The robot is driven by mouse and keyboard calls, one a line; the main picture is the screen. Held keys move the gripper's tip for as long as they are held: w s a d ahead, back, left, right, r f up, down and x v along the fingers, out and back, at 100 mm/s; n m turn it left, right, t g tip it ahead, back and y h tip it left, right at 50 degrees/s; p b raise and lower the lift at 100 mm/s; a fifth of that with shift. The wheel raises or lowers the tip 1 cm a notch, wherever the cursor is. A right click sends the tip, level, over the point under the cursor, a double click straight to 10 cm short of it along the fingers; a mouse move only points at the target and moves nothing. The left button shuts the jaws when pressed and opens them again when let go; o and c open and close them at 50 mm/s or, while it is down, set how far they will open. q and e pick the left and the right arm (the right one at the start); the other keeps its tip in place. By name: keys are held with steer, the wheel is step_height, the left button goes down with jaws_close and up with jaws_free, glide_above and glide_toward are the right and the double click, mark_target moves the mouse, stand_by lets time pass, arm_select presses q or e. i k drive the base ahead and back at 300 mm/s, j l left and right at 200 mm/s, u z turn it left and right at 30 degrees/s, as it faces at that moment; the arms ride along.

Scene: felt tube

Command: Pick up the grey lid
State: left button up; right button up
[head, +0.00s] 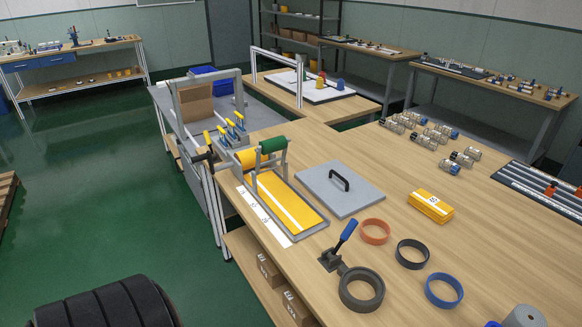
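The grey lid (365,196) is a flat square plate with a black bar handle (340,180) on top. It lies flat on the wooden table (405,170), just right of a tray with a yellow pad and a white stripe (283,200). Nothing covers the lid, and its handle faces up. Neither of my grippers shows in the head view.
A yellow box (431,205) sits right of the lid. In front are an orange ring (375,231), black rings and a blue ring (444,290). A blue-handled clamp (345,236) stands near the tray. A roller frame with a green roller (272,146) rises behind the tray.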

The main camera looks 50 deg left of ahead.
mark_target(344, 193)
steer(key=u, duration=1.1)
steer(key=i+j+z, duration=0.15)
steer(key=j+z, duration=0.15)
